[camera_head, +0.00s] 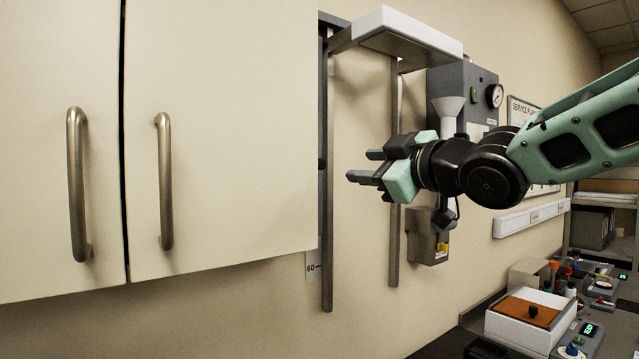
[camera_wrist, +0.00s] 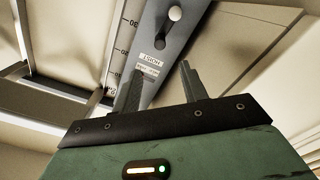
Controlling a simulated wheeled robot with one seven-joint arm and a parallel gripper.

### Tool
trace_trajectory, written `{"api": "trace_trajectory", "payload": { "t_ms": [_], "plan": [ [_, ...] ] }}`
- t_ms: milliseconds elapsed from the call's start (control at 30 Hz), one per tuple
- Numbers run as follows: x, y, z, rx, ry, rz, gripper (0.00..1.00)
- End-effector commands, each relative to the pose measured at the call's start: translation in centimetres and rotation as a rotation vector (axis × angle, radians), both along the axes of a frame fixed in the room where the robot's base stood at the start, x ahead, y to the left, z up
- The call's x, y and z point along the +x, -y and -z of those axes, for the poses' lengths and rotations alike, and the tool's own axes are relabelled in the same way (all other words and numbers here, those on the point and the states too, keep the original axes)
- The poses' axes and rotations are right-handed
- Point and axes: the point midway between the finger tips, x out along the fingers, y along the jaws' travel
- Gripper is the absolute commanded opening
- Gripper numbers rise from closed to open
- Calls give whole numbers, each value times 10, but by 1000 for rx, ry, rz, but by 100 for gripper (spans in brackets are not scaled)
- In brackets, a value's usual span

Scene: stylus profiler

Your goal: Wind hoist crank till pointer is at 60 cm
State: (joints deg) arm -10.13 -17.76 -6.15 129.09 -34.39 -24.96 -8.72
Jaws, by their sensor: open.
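My gripper (camera_head: 366,165) is open and empty in front of the wall rails in the head view, with its fingers pointing left. In the wrist view its two fingers (camera_wrist: 158,82) stand apart over a grey hoist panel (camera_wrist: 181,45) labelled HOIST. A white round knob (camera_wrist: 175,13), seemingly the crank's, is beyond the fingertips and not touched. A pale scale strip (camera_wrist: 125,43) with numbers runs beside the panel. In the head view the scale's 60 mark (camera_head: 312,268) shows low beside the left rail (camera_head: 327,230). I cannot make out the pointer; the cabinet hides much of the hoist.
A cream cabinet (camera_head: 220,120) with two bar handles fills the left, close to the hoist. A white overhead housing (camera_head: 408,38) tops the rails. A grey wall unit with a gauge (camera_head: 495,95) is behind my arm. A bench with a white box (camera_head: 520,325) is low right.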

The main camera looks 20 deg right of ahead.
Motion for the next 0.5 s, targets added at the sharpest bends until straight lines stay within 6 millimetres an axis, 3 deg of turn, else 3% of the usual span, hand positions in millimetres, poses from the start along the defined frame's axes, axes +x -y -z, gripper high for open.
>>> {"api": "trace_trajectory", "payload": {
  "t_ms": [500],
  "plan": [
    [94, -30, -4, -1, -5, 2, 43]
  ]
}}
